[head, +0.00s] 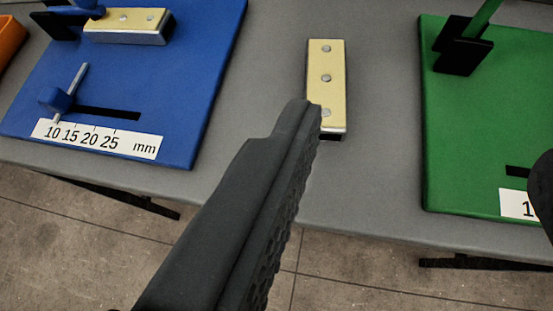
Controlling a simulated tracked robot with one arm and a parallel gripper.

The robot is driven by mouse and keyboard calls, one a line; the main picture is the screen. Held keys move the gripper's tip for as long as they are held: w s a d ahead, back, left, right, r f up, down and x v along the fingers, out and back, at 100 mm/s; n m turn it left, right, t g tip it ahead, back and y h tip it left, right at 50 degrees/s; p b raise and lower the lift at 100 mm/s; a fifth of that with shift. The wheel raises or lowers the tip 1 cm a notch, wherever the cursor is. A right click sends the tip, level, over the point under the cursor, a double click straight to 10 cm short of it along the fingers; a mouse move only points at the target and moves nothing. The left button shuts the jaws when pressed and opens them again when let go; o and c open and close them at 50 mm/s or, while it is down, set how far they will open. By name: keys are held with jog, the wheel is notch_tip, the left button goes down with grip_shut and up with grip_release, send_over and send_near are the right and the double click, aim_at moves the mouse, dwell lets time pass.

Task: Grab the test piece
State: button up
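A test piece (326,62), a narrow block with a cream-yellow top, three round grey rivets and a silver lower edge, lies on the grey table between the blue and green boards. My gripper (420,138) is open, with nothing seen between its fingers. Its long black left finger reaches up from the bottom, and its tip covers the test piece's lower left corner in the picture. I cannot tell whether they touch. Only a rounded dark part of the other finger shows at the right edge. A similar yellow-topped block (122,20) sits on the blue board at the upper left.
The blue board (190,110) carries a blue clamp (56,99), a slot and a millimetre scale. The green board (465,140) has a black holder (462,48) with a green bar. An orange object (10,38) is at the far left. Bare grey table (262,75) surrounds the test piece.

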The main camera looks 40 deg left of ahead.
jog(key=y, duration=0.1)
send_near(325, 86)
jog(key=x, duration=0.2)
jog(key=b+x, duration=0.1)
jog(key=shift+w+d, duration=0.1)
jog(key=shift+w, duration=0.45)
jog(key=x, duration=0.3)
jog(key=f+b+x, duration=0.1)
jog(key=shift+f, duration=0.1)
jog(key=shift+w+a, duration=0.25)
jog(key=c, duration=1.2)
